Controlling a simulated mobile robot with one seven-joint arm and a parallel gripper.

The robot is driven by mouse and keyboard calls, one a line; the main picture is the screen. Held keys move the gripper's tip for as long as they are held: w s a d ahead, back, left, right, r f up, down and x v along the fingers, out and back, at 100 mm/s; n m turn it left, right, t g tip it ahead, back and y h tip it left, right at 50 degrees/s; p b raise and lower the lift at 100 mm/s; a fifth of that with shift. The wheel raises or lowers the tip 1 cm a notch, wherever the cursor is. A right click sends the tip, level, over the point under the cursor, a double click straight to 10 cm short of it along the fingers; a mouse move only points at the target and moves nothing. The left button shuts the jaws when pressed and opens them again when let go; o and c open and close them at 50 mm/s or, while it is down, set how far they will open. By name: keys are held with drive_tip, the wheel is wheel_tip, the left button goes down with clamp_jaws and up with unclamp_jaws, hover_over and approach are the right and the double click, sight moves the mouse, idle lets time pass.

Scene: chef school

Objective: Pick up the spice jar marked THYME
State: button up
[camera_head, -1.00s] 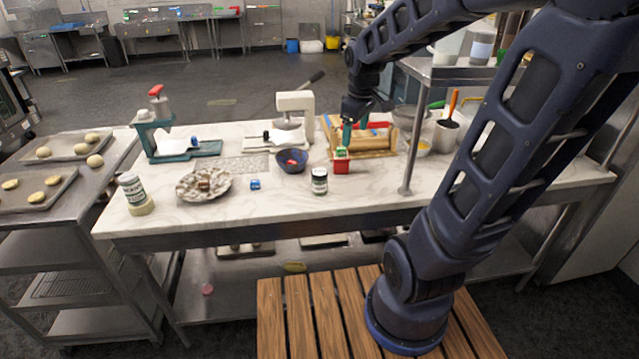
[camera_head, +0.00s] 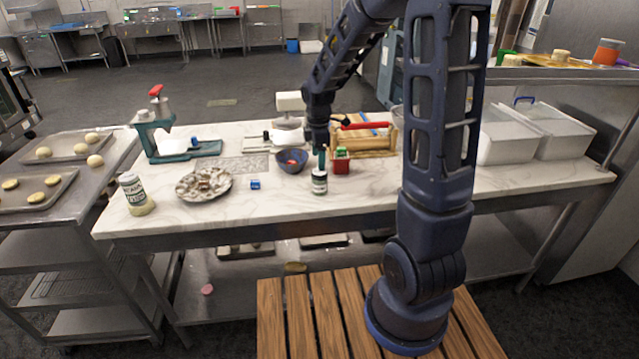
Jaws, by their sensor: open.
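A small dark jar with a pale label band (camera_head: 319,182) stands upright near the front edge of the marble table. Its lettering is too small to read. A larger jar with a white label (camera_head: 134,192) stands at the table's left front corner; I cannot make out THYME on it. My gripper (camera_head: 320,163) points down directly above the small jar, its fingertips at or just over the lid. It is open. Whether the fingers are around the lid or above it I cannot tell.
A dark blue bowl (camera_head: 291,167) is close behind left. A plate (camera_head: 204,183) and a small blue cube (camera_head: 255,184) lie further left. The table front right of the jar is clear.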

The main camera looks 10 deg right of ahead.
sight(319, 178)
wheel_tip(319, 178, down, 4)
drive_tip(key=shift+r, duration=0.1)
drive_tip(key=shift+s+f, duration=0.15)
drive_tip(key=shift+f, duration=1.2)
drive_tip(key=shift+s+f, duration=0.15)
drive_tip(key=shift+f, duration=1.15)
drive_tip(key=c, duration=1.1)
drive_tip(key=shift+r, duration=0.1)
